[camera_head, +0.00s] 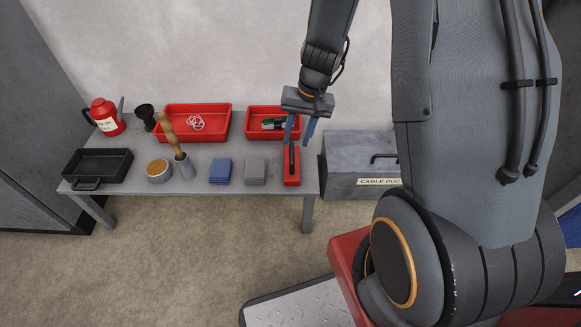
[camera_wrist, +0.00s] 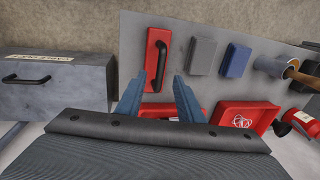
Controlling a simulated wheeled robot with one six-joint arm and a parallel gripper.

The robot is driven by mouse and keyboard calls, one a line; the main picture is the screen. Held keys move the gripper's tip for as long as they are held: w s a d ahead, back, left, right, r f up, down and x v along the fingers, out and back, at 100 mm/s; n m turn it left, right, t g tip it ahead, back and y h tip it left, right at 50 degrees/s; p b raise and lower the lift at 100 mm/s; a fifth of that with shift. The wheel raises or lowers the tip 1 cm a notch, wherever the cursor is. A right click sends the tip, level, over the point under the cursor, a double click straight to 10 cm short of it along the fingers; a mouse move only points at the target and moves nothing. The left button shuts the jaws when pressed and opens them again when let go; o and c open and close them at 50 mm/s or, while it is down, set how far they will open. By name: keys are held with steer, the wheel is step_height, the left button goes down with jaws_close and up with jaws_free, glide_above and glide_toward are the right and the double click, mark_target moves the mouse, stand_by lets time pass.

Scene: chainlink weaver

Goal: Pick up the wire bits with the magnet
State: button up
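A red block with a black bar handle, which looks like the magnet, lies at the right end of the grey table (camera_head: 291,178). It also shows in the wrist view (camera_wrist: 152,76), just beyond my fingertips. My gripper (camera_head: 298,142) is above the table's right end, over the far part of the red block. Its two blue fingers are apart with nothing between them; they also show in the wrist view (camera_wrist: 157,82). Pale looped pieces (camera_head: 196,123) lie in the larger red tray (camera_head: 167,137).
A smaller red tray (camera_head: 259,109) with dark and green tools stands behind the block. A grey cable-duct box (camera_head: 350,165) stands right.

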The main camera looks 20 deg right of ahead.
mark_target(292, 151)
steer(key=f+b, duration=0.1)
steer(key=f, duration=0.1)
steer(key=a+f+b, duration=0.1)
steer(key=f, duration=0.2)
steer(key=f+b, duration=0.1)
steer(key=f, duration=0.1)
steer(key=shift+w+a+f+b, duration=0.2)
steer(key=shift+w+b, duration=0.05)
steer(key=shift+b, duration=0.05)
jaws_close()
stand_by(1.2)
